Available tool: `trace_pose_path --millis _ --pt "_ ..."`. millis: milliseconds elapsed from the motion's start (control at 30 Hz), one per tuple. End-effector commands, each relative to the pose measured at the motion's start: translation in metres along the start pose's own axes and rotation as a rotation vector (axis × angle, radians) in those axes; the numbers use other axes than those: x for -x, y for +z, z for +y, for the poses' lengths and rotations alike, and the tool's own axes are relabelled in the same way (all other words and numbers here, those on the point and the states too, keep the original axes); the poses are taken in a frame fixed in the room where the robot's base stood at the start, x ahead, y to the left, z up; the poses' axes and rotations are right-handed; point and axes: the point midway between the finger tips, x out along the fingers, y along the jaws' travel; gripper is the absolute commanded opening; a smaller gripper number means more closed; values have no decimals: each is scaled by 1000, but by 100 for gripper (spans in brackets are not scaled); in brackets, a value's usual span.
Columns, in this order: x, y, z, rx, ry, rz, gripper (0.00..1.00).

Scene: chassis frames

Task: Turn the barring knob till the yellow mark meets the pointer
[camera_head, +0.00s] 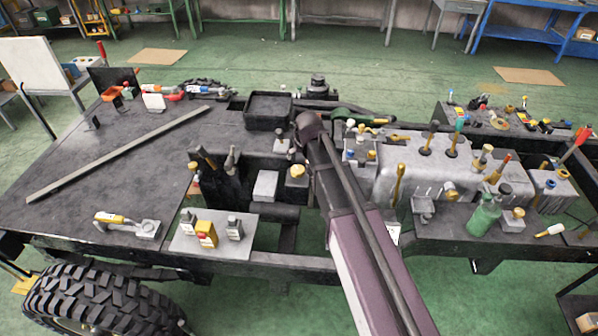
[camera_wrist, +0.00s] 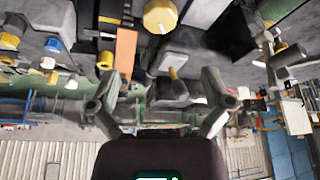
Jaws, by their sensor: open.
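In the wrist view, my gripper (camera_wrist: 160,87) has its two grey fingers spread wide, with nothing held between them. A grey block with a short tan peg (camera_wrist: 174,78) shows between and beyond the fingers. A round yellow knob (camera_wrist: 160,15) shows at the top of that view, apart from the fingers. In the head view, a small yellow-topped knob (camera_head: 297,171) sits on a dark block left of my arm. I cannot tell which part is the barring knob. The yellow mark and pointer cannot be made out. My gripper cannot be made out in the head view.
A black tray (camera_head: 268,122) sits on the chassis behind the knob. A grey engine block with several levers (camera_head: 425,172) stands right of my arm. A long bar (camera_head: 120,152) lies on the dark deck at left. A green bottle (camera_head: 484,216) stands at right.

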Motion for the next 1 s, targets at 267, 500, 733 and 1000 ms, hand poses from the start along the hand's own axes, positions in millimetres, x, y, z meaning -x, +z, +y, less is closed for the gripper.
trace_pose_path --millis 267,500,733,1000 --pt "-26 1 0 0 0 0 100" --pt "-46 1 -1 1 0 0 100" --pt "-66 1 -1 1 0 0 100" --pt "-88 1 -1 1 -1 0 100"
